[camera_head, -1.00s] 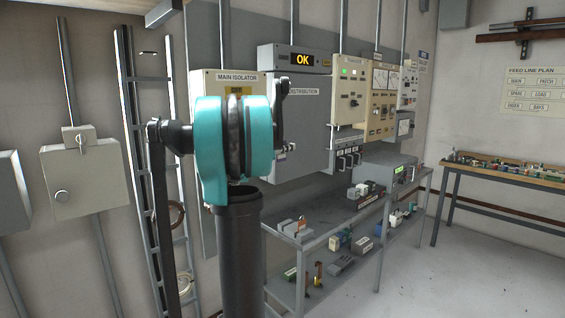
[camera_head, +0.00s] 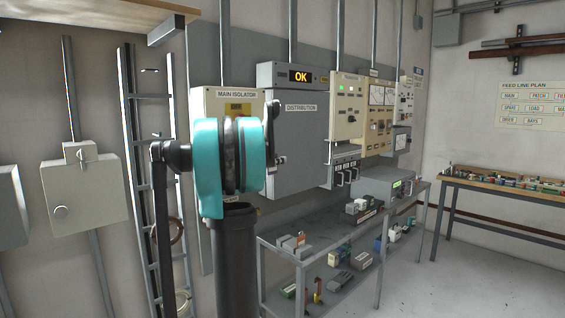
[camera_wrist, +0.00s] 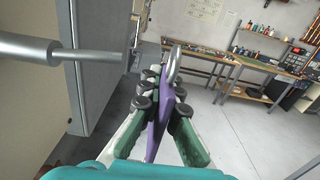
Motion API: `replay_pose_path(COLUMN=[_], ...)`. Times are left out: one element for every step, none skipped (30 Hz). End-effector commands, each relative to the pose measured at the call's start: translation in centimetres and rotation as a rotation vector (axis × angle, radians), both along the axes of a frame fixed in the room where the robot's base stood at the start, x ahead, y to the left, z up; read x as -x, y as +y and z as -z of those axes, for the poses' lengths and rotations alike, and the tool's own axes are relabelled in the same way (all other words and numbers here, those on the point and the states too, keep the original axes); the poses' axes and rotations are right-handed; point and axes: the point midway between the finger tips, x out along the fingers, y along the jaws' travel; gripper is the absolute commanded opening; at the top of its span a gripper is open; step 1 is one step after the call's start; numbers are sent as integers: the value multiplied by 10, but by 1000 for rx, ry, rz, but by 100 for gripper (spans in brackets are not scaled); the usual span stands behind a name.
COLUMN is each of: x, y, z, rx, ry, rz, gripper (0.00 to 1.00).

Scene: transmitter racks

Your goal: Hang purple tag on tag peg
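In the wrist view my gripper (camera_wrist: 160,100) is shut on the purple tag (camera_wrist: 156,130). The tag stands edge-on between the dark finger pads, with its silver ring (camera_wrist: 174,66) sticking up above the fingertips. A horizontal grey rod (camera_wrist: 85,57), thick at the left and thinner to the right, points in from the left, apart from the tag. I cannot tell whether this rod is the tag peg. In the head view my own arm fills the middle, and my gripper and the tag cannot be seen.
A grey distribution cabinet (camera_head: 299,150) and the main isolator box (camera_head: 240,104) are on the wall behind my arm. A grey shelf rack (camera_head: 325,251) with small parts stands below. A workbench (camera_head: 500,187) is at the right. The floor between them is clear.

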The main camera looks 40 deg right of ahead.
Motion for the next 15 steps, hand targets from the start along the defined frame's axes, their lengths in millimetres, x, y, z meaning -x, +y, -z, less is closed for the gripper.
replay_pose_path(x=[-3, -5, -7, -9, -10, -12, -14, -15, -17, -19, -20, -23, -24, -26, -28], y=[0, 1, 1, 1, 1, 1, 1, 1, 1, 1, 2, 2, 2, 2, 2], z=[0, 0, 1, 1, 1, 1, 1, 1, 2, 2, 2, 2, 2, 3, 3], rx=[0, 0, 0, 0, 0, 0, 0, 0, 0, 0, 0, 0, 0, 0, 0], ry=[0, 0, 0, 0, 0, 0, 0, 0, 0, 0, 0, 0, 0, 0, 0], rz=[-1, -1, -1, -1, 0, 0, 0, 0, 1, 1, 1, 1, 1, 1, 1], gripper=[0, 0, 0, 0, 0, 0, 0, 0, 0, 0, 0, 0, 0, 0, 0])
